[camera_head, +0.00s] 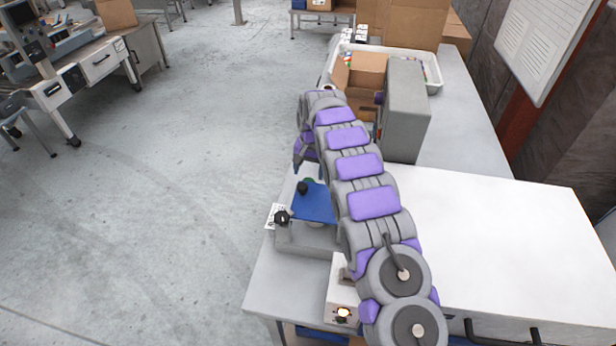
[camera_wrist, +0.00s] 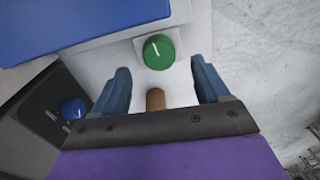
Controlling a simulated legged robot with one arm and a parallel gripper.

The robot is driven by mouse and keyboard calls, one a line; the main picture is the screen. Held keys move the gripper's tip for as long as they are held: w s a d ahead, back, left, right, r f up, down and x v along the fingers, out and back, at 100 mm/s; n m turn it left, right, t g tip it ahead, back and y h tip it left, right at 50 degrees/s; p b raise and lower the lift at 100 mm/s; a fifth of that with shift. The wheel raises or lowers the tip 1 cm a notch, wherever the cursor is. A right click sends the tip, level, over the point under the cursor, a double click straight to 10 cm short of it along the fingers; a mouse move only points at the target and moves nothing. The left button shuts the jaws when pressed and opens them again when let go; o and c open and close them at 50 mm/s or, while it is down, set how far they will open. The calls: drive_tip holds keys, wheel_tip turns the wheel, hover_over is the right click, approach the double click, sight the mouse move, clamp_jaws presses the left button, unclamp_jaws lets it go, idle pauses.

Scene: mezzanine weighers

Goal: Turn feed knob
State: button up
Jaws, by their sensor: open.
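A round green knob (camera_wrist: 158,52) with a white pointer line sits on a pale face in the wrist view. My gripper (camera_wrist: 160,66) is open, with one blue finger on each side of the knob and visible gaps to both. A short brown peg (camera_wrist: 155,99) shows between the fingers, close to the palm; I cannot tell what it belongs to. A blue knob (camera_wrist: 73,108) sits on a dark panel to the left. No knob carries a readable "feed" label.
The blue plate (camera_head: 315,207) sits on a grey weigher with a black knob (camera_head: 282,218) in front. A tall grey box (camera_head: 405,110), an open carton (camera_head: 360,75) and a white tray (camera_head: 433,80) stand beyond. A large white surface (camera_head: 500,240) lies right.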

wheel_tip(320, 180, up, 12)
drive_tip(key=p, duration=0.2)
drive_tip(key=shift+d+r, duration=0.25)
drive_tip(key=shift+s, duration=0.1)
drive_tip(key=s+d+r+g, duration=0.1)
drive_tip(key=s+d+r, duration=0.45)
drive_tip(key=s, duration=0.45)
drive_tip(key=s+d+r, duration=0.4)
drive_tip(key=s+r, duration=0.3)
drive_tip(key=s, duration=0.4)
drive_tip(key=s+d+f+n, duration=0.1)
drive_tip(key=s+f, duration=0.1)
drive_tip(key=s, duration=0.9)
drive_tip(key=s+d+f+n, duration=0.1)
drive_tip(key=s+f, duration=0.1)
drive_tip(key=s, duration=0.9)
drive_tip(key=s+d+f+g, duration=0.1)
drive_tip(key=s+d+f, duration=0.1)
drive_tip(key=s, duration=1)
drive_tip(key=shift+n+h, duration=0.3)
drive_tip(key=shift+n, duration=0.1)
